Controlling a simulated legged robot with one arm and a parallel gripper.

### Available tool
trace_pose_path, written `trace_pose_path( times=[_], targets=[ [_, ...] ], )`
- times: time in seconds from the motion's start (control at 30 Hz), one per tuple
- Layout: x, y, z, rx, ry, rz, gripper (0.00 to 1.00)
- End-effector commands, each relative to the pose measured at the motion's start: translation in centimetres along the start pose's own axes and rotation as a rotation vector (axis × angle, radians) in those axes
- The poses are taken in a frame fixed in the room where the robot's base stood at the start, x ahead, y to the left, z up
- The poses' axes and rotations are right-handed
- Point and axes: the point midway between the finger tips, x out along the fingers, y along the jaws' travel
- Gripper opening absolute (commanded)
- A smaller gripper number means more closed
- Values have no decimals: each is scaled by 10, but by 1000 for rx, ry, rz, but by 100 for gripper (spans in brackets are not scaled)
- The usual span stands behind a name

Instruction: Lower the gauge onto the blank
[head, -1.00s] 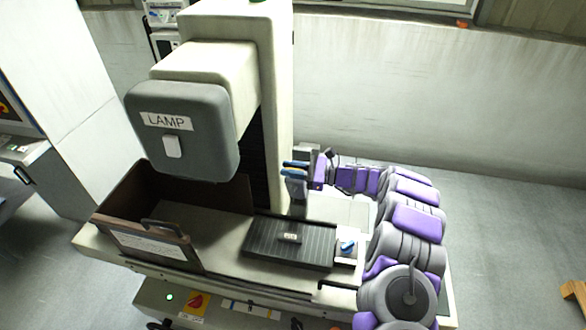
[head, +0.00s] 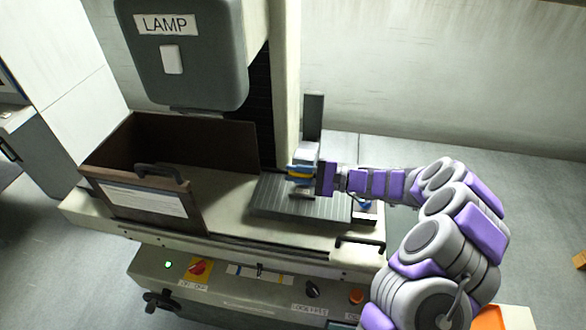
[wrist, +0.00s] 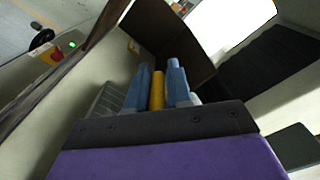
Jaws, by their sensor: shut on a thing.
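My gripper (head: 297,172) is over the dark ribbed plate (head: 265,206) on the machine bed. Its blue fingers (wrist: 158,88) are shut on a yellow piece, taken to be the gauge (wrist: 157,90), which stands upright between them in the wrist view. In the head view only a yellow strip of the gauge (head: 298,175) shows. A small grey block, seemingly the blank (head: 301,194), is on the plate just below the gripper. The gripper partly hides it, and I cannot tell whether the gauge touches it.
A brown open-topped box (head: 140,195) with a handle stands left of the plate. The grey LAMP head (head: 190,70) hangs above and behind it. A grey upright (head: 313,118) stands behind the gripper. A small pale block with a blue knob (head: 365,208) is at the plate's right end.

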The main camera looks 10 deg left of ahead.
Motion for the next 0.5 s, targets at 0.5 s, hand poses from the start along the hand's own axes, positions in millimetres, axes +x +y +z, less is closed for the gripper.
trace_pose_path(
  times=[0.5],
  targets=[
    [2, 79, -39, -25, -1, 1, 0]
  ],
)
